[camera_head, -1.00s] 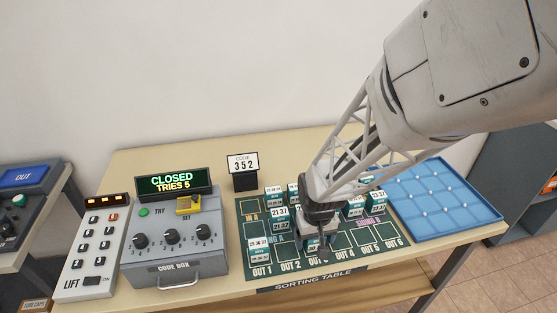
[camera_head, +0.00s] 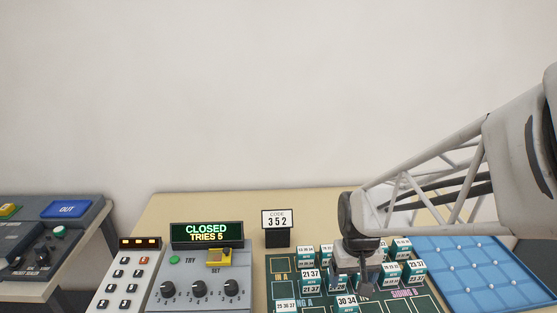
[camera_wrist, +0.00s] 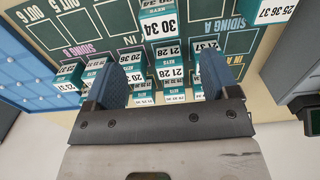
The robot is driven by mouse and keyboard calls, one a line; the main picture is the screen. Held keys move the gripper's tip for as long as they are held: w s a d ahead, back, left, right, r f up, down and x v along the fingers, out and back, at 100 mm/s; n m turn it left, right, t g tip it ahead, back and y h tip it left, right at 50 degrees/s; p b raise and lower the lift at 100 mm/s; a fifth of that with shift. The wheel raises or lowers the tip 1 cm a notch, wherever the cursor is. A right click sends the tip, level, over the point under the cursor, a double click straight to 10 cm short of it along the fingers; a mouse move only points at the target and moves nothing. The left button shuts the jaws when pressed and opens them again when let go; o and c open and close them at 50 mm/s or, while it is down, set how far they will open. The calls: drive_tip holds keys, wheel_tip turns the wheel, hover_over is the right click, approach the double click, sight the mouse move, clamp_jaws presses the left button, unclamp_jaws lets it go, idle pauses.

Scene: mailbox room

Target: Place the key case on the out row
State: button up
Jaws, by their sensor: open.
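The key cases are small white and teal boxes with number labels on the green board (camera_head: 399,305). The case labelled 30 34 (camera_head: 347,302) stands toward the board's front, roughly level with the case 25 36 37 (camera_head: 286,306); it also shows in the wrist view (camera_wrist: 160,26). The out labels are cut off in the head view; OUT 5 and OUT 6 show in the wrist view. My gripper (camera_head: 363,291) is open and empty above the board. In the wrist view its fingers (camera_wrist: 158,72) are spread wide, with cases 21 28 (camera_wrist: 168,75) seen beyond the gap.
More cases stand in the middle and back rows, including 23 37 (camera_head: 414,272). A blue tray (camera_head: 470,268) lies to the right. The code box (camera_head: 205,285) reads CLOSED, TRIES 5. A lift keypad (camera_head: 133,275) stands left.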

drive_tip(key=shift+r, duration=0.25)
idle(0.5)
drive_tip(key=s+a+r+t, duration=0.1)
drive_tip(key=s+r+t, duration=0.1)
drive_tip(key=s+r, duration=1)
drive_tip(key=shift+a+r+t, duration=0.3)
drive_tip(key=shift+a, duration=0.1)
